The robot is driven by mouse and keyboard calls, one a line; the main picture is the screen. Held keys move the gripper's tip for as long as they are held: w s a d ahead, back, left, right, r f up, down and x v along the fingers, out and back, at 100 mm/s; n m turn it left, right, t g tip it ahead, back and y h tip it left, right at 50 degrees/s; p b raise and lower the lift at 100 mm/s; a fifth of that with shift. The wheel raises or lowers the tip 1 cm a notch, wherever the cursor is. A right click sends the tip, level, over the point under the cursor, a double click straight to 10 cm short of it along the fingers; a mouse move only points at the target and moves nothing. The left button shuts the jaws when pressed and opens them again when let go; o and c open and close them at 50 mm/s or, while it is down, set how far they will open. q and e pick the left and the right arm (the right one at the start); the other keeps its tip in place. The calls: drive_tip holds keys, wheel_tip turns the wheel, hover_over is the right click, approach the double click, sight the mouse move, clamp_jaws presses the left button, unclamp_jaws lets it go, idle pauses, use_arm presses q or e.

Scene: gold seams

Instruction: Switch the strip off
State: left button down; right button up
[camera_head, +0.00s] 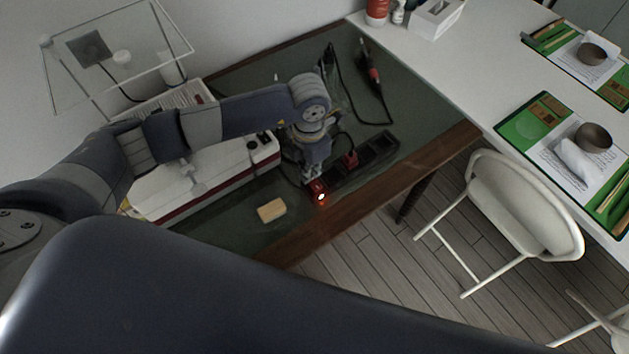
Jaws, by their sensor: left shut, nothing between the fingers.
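The black power strip (373,156) lies on the dark green mat, slanting from lower left to upper right near the table's wooden front edge. A red switch (318,190) at its left end glows with a bright orange-white light. A red plug (350,160) sits in the strip. My left gripper (308,178) points down at the strip's left end, right by the lit switch; it is shut and empty. I cannot tell whether its tips touch the switch. My left arm hides part of the mat behind it. My right gripper is not in view.
A white device (190,178) with a red stripe stands left of the strip. A tan block (271,210) lies in front. A soldering iron (371,72) and cables lie behind. A white table (480,70) with green mats and a white chair (515,205) are at right.

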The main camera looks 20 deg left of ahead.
use_arm(q)
drive_tip(key=shift+f, duration=0.3)
drive_tip(key=shift+r, duration=0.75)
idle(0.5)
